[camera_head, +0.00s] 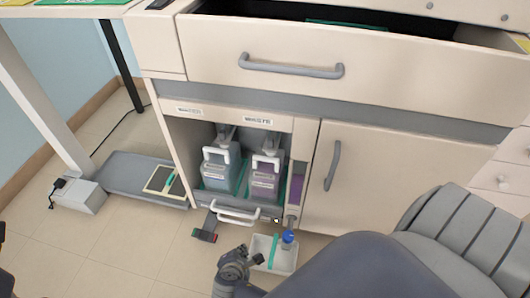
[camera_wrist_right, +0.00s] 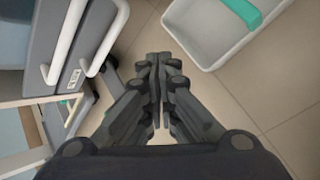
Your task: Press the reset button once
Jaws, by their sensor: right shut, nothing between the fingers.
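I cannot single out the reset button for certain. A small dark block with red and green parts (camera_head: 204,235) lies on the floor in front of the open cabinet. A small black and yellow spot (camera_head: 276,220) shows at the cabinet's lower edge. My right gripper (camera_head: 238,256) is low over the floor, right of the red and green block and beside the white tray. In the right wrist view its fingers (camera_wrist_right: 158,62) are together and empty. Only dark bits at the left edge of the head view may belong to my left arm.
The cabinet bay holds a blue-grey jug (camera_head: 221,178) and a purple jug (camera_head: 265,185), with a white handle (camera_head: 238,217) in front. A white tray (camera_head: 284,266) stands on the floor. An open drawer (camera_head: 400,70) juts out above.

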